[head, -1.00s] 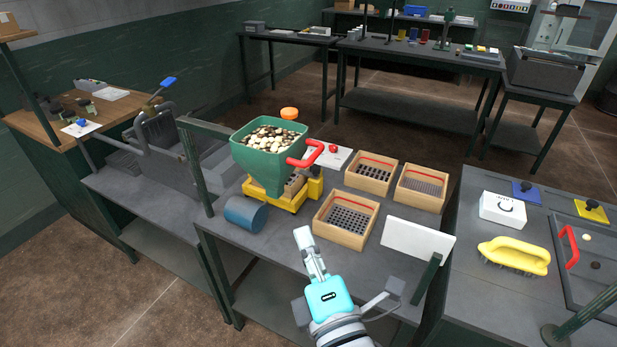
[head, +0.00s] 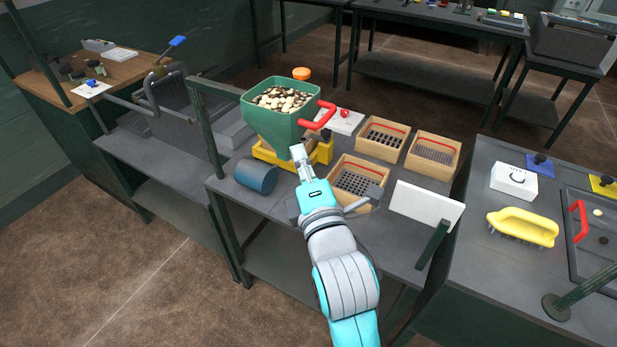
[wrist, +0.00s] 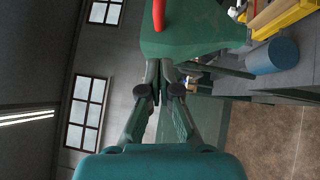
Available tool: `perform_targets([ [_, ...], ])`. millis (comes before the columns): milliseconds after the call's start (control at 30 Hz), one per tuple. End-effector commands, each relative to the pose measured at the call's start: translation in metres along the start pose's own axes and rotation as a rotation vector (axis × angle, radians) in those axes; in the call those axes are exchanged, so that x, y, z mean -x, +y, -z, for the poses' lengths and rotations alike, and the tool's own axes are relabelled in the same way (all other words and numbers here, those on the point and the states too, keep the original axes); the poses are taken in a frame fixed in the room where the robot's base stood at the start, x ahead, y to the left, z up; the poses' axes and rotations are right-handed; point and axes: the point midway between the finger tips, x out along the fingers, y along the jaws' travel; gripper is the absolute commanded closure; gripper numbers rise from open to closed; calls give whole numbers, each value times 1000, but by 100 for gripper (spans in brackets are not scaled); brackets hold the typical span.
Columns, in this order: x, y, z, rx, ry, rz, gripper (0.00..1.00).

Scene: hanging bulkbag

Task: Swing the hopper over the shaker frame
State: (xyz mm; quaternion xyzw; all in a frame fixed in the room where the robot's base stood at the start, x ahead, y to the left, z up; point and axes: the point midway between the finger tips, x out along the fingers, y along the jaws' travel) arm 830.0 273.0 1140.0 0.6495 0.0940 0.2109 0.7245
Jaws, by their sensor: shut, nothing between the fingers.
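The green hopper (head: 275,125) is filled with pale and dark pieces and has a red handle (head: 319,117) on its right side. The yellow shaker frame (head: 325,152) is on the bench, partly hidden behind the hopper's lower part. I cannot tell how far the hopper is lined up over it. My gripper (head: 298,152) is shut and empty, at the hopper's lower right front, below the handle. In the wrist view the shut fingertips (wrist: 166,66) appear just below the hopper (wrist: 195,38), with the red handle (wrist: 158,14) at the top; contact is unclear.
A blue cylinder (head: 256,177) lies left of my gripper. Wooden sieve boxes (head: 357,205) stand to the right, and a white panel (head: 427,206) stands at the bench's right end. A dark green post (head: 208,130) rises left of the hopper. The floor in front is clear.

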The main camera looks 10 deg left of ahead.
Motion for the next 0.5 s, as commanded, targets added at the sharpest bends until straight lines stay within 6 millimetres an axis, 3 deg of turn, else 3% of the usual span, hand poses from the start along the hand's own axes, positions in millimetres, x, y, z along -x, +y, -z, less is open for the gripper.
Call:
perform_targets([
  [200, -25, 0, -19, 0, -2, -1, 100],
  [500, -35, 0, -28, 0, 0, 0, 100],
])
